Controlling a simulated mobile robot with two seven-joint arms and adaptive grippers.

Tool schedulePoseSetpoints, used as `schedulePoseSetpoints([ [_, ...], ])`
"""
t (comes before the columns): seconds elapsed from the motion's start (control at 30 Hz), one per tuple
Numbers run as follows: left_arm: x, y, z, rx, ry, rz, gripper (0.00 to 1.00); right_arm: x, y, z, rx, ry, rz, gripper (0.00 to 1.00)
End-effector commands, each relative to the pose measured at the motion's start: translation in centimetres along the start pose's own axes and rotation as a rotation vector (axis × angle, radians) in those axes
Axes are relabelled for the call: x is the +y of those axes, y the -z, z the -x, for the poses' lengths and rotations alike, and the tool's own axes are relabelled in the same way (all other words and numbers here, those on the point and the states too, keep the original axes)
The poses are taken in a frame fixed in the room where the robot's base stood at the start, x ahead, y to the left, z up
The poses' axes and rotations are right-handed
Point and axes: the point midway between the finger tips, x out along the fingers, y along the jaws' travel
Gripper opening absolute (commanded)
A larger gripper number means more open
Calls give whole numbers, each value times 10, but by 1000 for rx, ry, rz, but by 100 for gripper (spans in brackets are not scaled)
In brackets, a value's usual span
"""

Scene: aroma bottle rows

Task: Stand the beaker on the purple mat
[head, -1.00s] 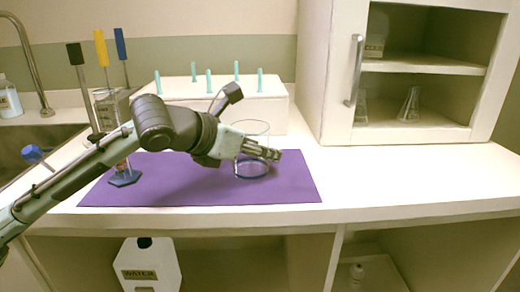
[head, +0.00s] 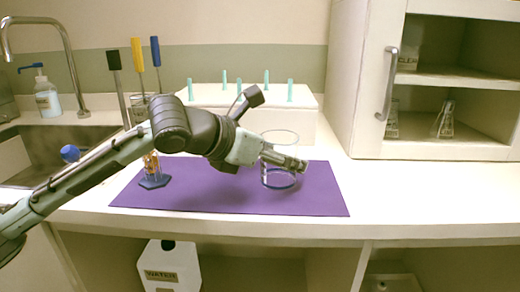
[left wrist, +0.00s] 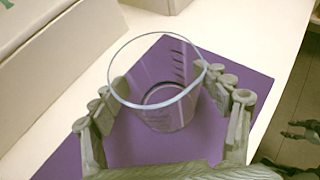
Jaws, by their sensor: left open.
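The beaker (head: 280,180) is clear glass with a blue-tinted base and stands upright on the purple mat (head: 225,203), toward its right part. In the left wrist view the beaker (left wrist: 160,92) shows graduation marks, with the purple mat (left wrist: 70,150) under it. My left gripper (head: 287,165) is at the beaker. In the left wrist view the left gripper (left wrist: 168,100) is open, with one finger on each side of the beaker. I cannot tell whether either finger touches the glass. Part of the beaker's wall is hidden behind the gripper in the head view.
A white rack (head: 225,105) with several teal pegs stands behind the mat. A blue-based cylinder (head: 154,180) stands on the mat's left part. A white cabinet (head: 360,90) holding glass flasks is at the right. The counter (head: 420,185) right of the mat is clear.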

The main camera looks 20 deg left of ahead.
Motion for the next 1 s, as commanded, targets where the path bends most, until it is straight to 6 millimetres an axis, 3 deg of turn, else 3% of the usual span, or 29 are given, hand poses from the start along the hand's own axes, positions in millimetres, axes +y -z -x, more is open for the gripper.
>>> schedulePoseSetpoints([
  [0.2,2,0,51,0,-7,-3,75,-1,-2,-2,-3,2,1,40],
  [0.4,2,0,82,1,-5,-1,75,-2,-4,-4,-9,3,2,40],
  [0.6,0,0,94,1,-1,0,75,-2,-3,-4,-6,3,2,40],
  [1.0,0,0,94,1,-1,1,75,0,1,-2,2,1,0,40],
])
